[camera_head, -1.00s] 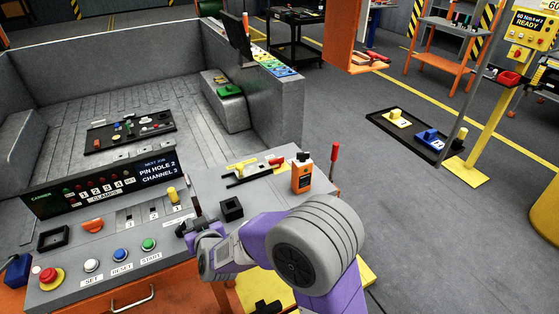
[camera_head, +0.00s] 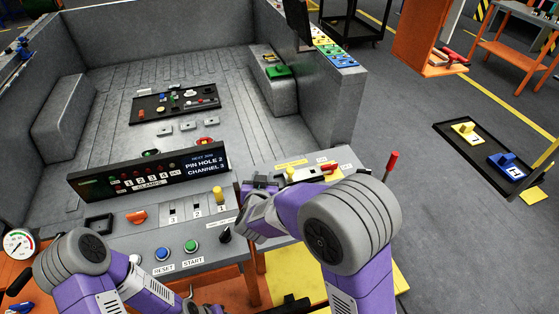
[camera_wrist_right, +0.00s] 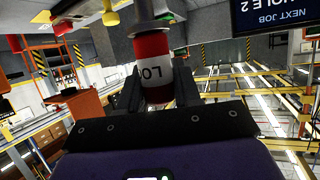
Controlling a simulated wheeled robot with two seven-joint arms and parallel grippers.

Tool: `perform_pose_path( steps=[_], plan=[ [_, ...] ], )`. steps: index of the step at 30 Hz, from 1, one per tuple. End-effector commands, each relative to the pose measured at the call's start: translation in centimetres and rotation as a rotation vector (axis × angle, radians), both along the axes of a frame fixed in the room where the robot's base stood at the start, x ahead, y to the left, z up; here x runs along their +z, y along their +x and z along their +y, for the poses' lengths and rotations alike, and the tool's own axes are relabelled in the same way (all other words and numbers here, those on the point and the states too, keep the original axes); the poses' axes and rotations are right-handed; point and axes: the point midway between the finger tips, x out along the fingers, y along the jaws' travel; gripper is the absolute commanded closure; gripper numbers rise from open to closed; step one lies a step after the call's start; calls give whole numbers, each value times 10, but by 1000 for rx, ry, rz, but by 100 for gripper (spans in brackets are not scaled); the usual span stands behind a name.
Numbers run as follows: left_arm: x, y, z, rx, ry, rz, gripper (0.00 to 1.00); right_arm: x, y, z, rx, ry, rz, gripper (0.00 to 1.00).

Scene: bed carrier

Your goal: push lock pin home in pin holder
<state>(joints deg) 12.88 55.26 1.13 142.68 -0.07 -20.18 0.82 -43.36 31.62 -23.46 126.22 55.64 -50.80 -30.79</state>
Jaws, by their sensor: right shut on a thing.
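My right gripper (camera_head: 260,184) is over the grey console, behind the yellow lever of the clamp panel. In the right wrist view its two dark fingers (camera_wrist_right: 152,90) are shut on the lock pin (camera_wrist_right: 152,72), a cylinder with red ends, a white band lettered "LO" and a grey part above. The pin does not show clearly in the head view. I cannot make out the pin holder for certain, nor whether the pin touches it. My left arm comes in at the lower left; its gripper cannot be clearly made out.
The clamp display (camera_head: 150,172) reads "PIN HOLE 2, CHANNEL 3". Levers, a black knob (camera_head: 226,235) and blue and green buttons (camera_head: 191,246) crowd the console. A yellow upright piece (camera_head: 291,174) and a red-handled part (camera_head: 329,168) are right of the gripper. A parts tray (camera_head: 175,103) lies in the bed.

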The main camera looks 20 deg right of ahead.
Motion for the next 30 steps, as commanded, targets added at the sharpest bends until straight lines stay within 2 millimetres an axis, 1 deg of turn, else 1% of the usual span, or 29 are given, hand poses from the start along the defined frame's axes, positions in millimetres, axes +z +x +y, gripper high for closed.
perform_pose_path(
  steps=[1,3,6,9,14,23,26,29,30],
  plan=[
    [22,0,0,0,0,1,57,20,-4,-5,-64,-3,-1,100],
    [35,0,0,0,0,1,57,32,-12,-16,-163,-5,0,100],
    [49,0,0,0,0,1,57,44,-24,-28,-283,-11,7,100],
    [58,0,0,0,0,1,57,51,-34,-36,-369,-16,13,100],
    [62,0,0,0,0,1,57,53,-43,-42,-430,-19,21,100],
    [61,0,0,0,0,1,57,51,-43,-42,-432,-18,21,100],
    [65,0,0,0,0,1,57,52,-44,-41,-432,-19,22,100],
    [73,0,0,0,0,1,57,54,-45,-41,-432,-21,25,100],
    [66,0,0,0,0,0,57,46,-44,-41,-432,-20,24,100]
  ],
)
